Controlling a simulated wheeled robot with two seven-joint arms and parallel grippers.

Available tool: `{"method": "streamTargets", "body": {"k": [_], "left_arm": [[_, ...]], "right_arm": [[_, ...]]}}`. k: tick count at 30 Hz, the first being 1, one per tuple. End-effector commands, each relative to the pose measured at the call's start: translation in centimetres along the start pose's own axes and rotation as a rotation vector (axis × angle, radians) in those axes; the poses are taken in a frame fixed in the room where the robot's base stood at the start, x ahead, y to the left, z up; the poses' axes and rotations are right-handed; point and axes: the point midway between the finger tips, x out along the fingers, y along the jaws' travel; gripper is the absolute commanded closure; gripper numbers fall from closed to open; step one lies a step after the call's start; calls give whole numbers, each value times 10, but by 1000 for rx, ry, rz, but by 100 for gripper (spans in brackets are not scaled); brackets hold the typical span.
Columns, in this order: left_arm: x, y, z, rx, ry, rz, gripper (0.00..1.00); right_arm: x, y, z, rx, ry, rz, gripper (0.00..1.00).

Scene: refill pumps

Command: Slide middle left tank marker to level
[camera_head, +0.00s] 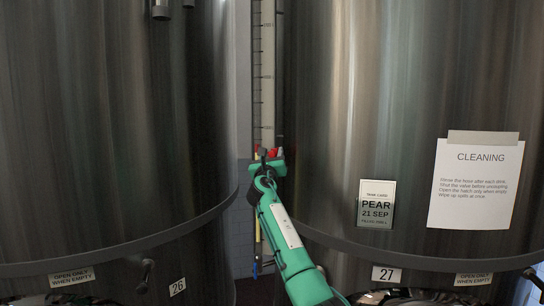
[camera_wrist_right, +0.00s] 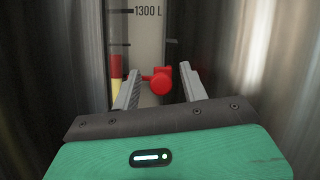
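The tank marker is a red slider with a round knob (camera_wrist_right: 160,82), on a pale gauge strip (camera_wrist_right: 148,40) marked "1300 L" above it. In the head view the red marker (camera_head: 273,152) shows small at the strip's lower part, between tanks 26 and 27. My right gripper (camera_wrist_right: 162,76) is open, its two fingers on either side of the knob in the picture. I see no contact, and cannot tell how deep the knob sits between them. The right gripper (camera_head: 265,156) partly covers the marker in the head view. My left gripper is not in view.
A narrow column (camera_wrist_right: 116,75), red above yellow, runs left of the strip. Large steel tanks stand close on the left (camera_head: 110,120) and right (camera_head: 330,110), leaving a narrow gap. Tank 27 carries a "PEAR" card (camera_head: 376,204) and a "CLEANING" sheet (camera_head: 476,180).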

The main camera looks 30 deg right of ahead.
Motion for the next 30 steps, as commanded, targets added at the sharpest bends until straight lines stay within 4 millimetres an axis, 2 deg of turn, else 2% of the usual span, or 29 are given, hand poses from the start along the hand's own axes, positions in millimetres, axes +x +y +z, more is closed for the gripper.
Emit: {"method": "streamTargets", "body": {"k": [8,13,30], "left_arm": [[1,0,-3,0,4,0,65],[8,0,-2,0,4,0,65],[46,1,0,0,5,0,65]], "right_arm": [[-2,0,-1,1,1,-1,56],[-16,1,-2,2,-1,-1,56],[-110,2,-4,1,-1,1,56]]}}
